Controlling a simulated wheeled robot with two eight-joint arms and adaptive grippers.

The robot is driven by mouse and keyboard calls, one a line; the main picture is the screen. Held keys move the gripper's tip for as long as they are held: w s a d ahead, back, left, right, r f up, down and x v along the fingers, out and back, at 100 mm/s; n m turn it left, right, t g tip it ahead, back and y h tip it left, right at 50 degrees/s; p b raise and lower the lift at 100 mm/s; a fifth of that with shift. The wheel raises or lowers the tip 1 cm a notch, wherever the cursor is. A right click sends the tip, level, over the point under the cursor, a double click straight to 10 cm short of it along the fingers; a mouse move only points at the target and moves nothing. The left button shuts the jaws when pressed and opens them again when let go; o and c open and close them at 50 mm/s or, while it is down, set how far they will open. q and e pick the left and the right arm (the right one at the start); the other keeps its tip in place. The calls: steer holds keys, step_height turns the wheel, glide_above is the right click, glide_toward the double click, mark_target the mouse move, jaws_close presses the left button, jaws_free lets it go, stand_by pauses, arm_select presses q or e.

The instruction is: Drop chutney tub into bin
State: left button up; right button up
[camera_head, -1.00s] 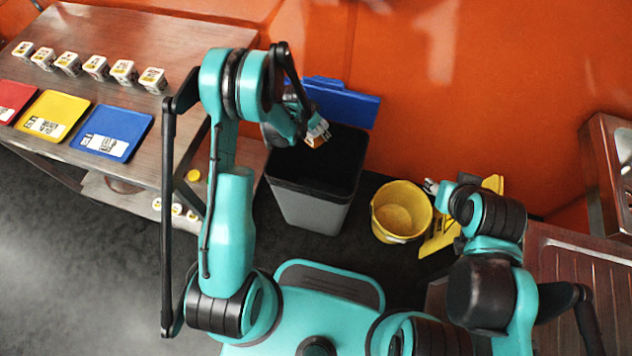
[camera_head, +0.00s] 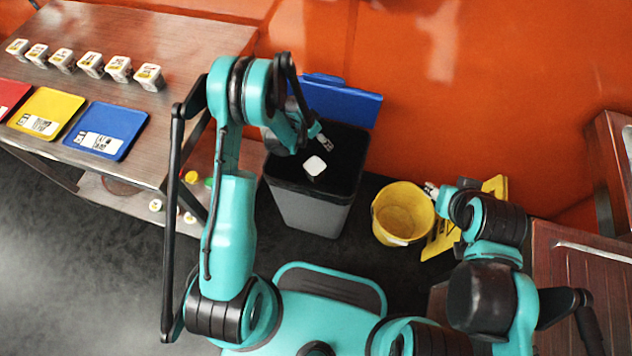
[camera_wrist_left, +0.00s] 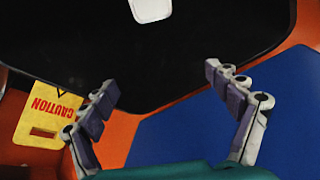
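The chutney tub (camera_head: 314,165) shows as a small white square inside the mouth of the dark grey bin (camera_head: 311,207), apart from my gripper. In the left wrist view the tub (camera_wrist_left: 150,8) is at the top edge against the black inside of the bin (camera_wrist_left: 190,50). I cannot tell whether it is falling or resting. My left gripper (camera_head: 322,140) is above the bin's far part. In the left wrist view its fingers (camera_wrist_left: 165,100) are spread wide with nothing between them. My right gripper (camera_head: 433,189) is beside the yellow bucket, and its fingers are too small to read.
The blue lid (camera_head: 340,104) stands behind the bin against the orange wall. A yellow bucket (camera_head: 402,212) and a yellow caution sign (camera_head: 494,190) are to the right. Several white tubs (camera_head: 90,65) and coloured trays, including a blue tray (camera_head: 128,115), are on the left table.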

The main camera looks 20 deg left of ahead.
arm_select(q)
steer(key=v, duration=1.2)
stand_by(0.3)
